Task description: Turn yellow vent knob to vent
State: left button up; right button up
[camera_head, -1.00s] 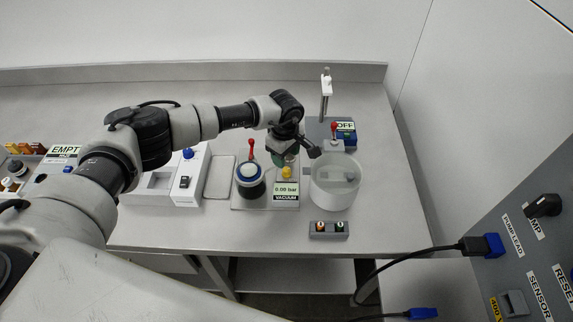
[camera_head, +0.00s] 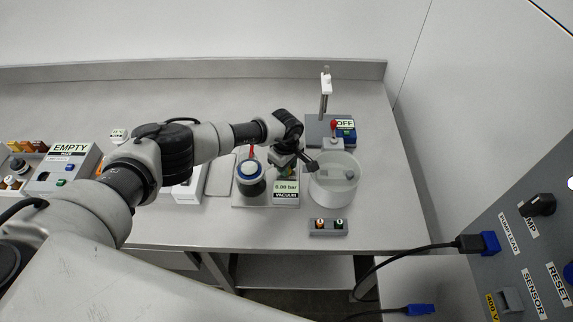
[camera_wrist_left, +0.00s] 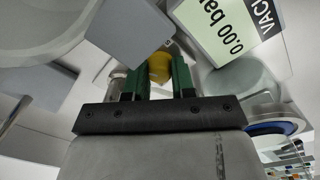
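The yellow vent knob (camera_wrist_left: 159,66) shows in the left wrist view at the fingertips of my left gripper (camera_wrist_left: 161,78). The two green fingers are apart, one on each side of the knob. I cannot tell whether they touch it. In the head view my left gripper (camera_head: 284,168) is over the vacuum unit, just behind its display (camera_head: 286,190), and hides the knob. The display reads 0.00 bar VACUUM; it also shows in the left wrist view (camera_wrist_left: 229,27). My right gripper is not in view.
A small two-button box (camera_head: 328,227) is in front. Behind stands a stirrer with a red knob (camera_head: 333,125) and an OFF label (camera_head: 345,124).

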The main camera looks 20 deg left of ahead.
pick_arm(q)
jog(key=c, duration=0.3)
jog(key=n+b, duration=0.2)
jog(key=n, duration=0.2)
jog(key=shift+n, duration=0.3)
jog(key=n+b, duration=0.1)
jog(key=n, duration=0.2)
jog(key=shift+n+b, duration=0.45)
jog(key=shift+n, duration=0.85)
jog(key=o, duration=0.9)
